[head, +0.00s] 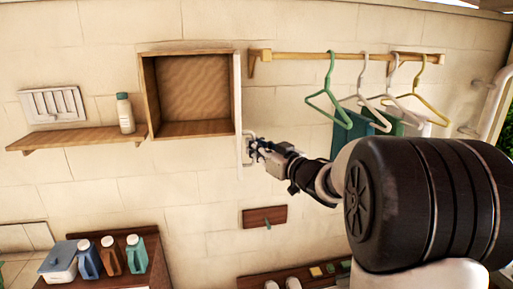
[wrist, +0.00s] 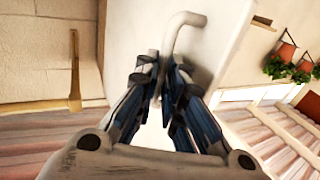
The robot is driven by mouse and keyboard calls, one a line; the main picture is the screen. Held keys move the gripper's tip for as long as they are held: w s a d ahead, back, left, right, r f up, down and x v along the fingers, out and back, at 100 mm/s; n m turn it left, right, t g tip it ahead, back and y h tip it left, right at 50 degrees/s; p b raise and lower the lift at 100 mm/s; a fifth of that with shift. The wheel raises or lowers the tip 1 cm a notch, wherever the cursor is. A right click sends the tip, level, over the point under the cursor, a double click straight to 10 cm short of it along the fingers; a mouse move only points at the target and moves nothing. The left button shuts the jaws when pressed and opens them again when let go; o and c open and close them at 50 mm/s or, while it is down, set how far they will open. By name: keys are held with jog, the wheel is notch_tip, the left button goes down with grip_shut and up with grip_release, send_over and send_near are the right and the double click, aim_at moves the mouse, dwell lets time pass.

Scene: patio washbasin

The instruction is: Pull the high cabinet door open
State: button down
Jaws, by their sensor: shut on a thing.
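The high cabinet (head: 193,133) is a wooden box on the wall with its bare inside showing in the head view. Its white door (head: 238,80) stands swung out at the right side, seen nearly edge-on. The door's bar handle (head: 240,158) is on the lower part of the door. My gripper (head: 254,150) is at the handle, shut on it. In the wrist view the pale door panel (wrist: 125,35) fills the middle, and the bent handle (wrist: 170,35) runs down between my gripper's fingers (wrist: 165,75). The handle's lower part is hidden by the fingers.
A rail with hangers (head: 400,55) is right of the cabinet, behind my arm. A shelf (head: 75,138) with a bottle (head: 125,113) is on the left. Below are a small wooden wall board (head: 264,217) and several containers (head: 88,260).

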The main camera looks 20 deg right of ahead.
jog(key=c, duration=2.1)
grip_release()
jog(key=shift+r, duration=0.4)
jog(key=shift+c, duration=0.2)
jog(key=o, duration=0.4)
jog(key=shift+w+d+f, duration=0.15)
jog(key=shift+w+f, duration=0.2)
jog(key=shift+w, duration=0.15)
jog(key=shift+o, duration=0.3)
jog(key=shift+s, duration=0.3)
jog(key=v, duration=1.2)
